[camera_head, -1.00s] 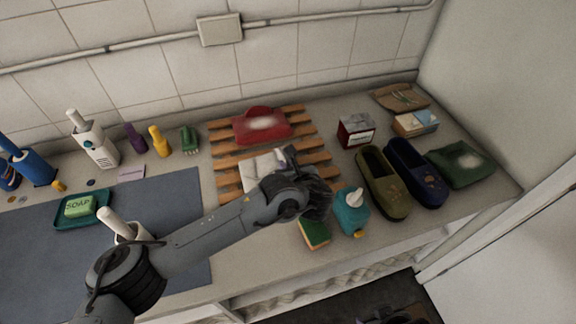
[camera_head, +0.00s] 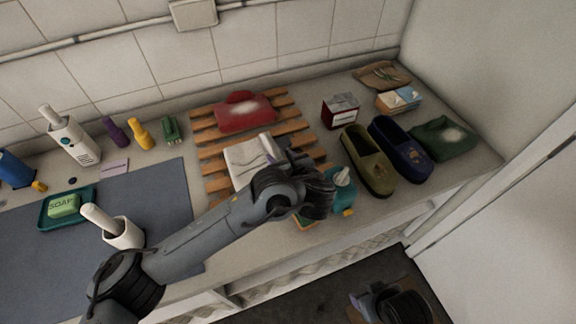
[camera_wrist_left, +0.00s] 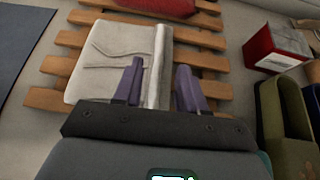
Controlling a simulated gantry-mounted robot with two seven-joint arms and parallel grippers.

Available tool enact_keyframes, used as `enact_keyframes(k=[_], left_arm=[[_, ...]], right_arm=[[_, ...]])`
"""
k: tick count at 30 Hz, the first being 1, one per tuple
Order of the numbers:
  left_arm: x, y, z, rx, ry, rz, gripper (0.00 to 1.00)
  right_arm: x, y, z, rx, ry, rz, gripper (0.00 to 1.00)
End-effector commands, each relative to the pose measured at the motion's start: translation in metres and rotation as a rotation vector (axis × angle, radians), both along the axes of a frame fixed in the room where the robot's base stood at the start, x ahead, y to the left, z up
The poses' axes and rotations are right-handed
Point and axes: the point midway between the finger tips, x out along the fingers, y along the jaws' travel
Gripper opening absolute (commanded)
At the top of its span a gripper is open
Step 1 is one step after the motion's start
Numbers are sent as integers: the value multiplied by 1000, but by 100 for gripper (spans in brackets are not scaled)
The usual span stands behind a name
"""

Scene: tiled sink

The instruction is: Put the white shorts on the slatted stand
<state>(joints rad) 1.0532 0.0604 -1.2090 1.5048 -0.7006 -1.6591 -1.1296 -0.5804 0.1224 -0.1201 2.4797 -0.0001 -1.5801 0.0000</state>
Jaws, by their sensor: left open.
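The white shorts (camera_head: 247,158) lie folded on the near part of the slatted wooden stand (camera_head: 215,184). In the left wrist view the shorts (camera_wrist_left: 105,62) rest flat across several slats of the stand (camera_wrist_left: 52,66), with a raised fold along their right side. My left gripper (camera_head: 296,160) is over the right side of the shorts. In the left wrist view its two purple fingers (camera_wrist_left: 160,88) are apart, with the raised fold of the shorts between them. My arm hides the shorts' near right part in the head view.
A red folded cloth (camera_head: 245,114) lies on the stand's far part. Green shoe (camera_head: 368,160), blue shoe (camera_head: 400,150) and a red box (camera_head: 340,110) stand to the right.

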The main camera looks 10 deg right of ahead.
Motion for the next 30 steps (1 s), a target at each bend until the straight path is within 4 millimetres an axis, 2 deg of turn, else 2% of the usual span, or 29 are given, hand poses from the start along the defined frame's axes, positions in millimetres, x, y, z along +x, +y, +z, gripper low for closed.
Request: enact_keyframes(k=[3, 10, 30], left_arm=[[-19, -6, 9, -3, 2, -3, 41], [-42, -11, 23, -1, 1, -2, 41], [-51, -11, 26, -18, 7, 5, 41]], right_arm=[[0, 1, -1, 2, 0, -1, 57], [0, 1, -2, 5, 1, -4, 57], [0, 0, -1, 0, 0, 0, 57]])
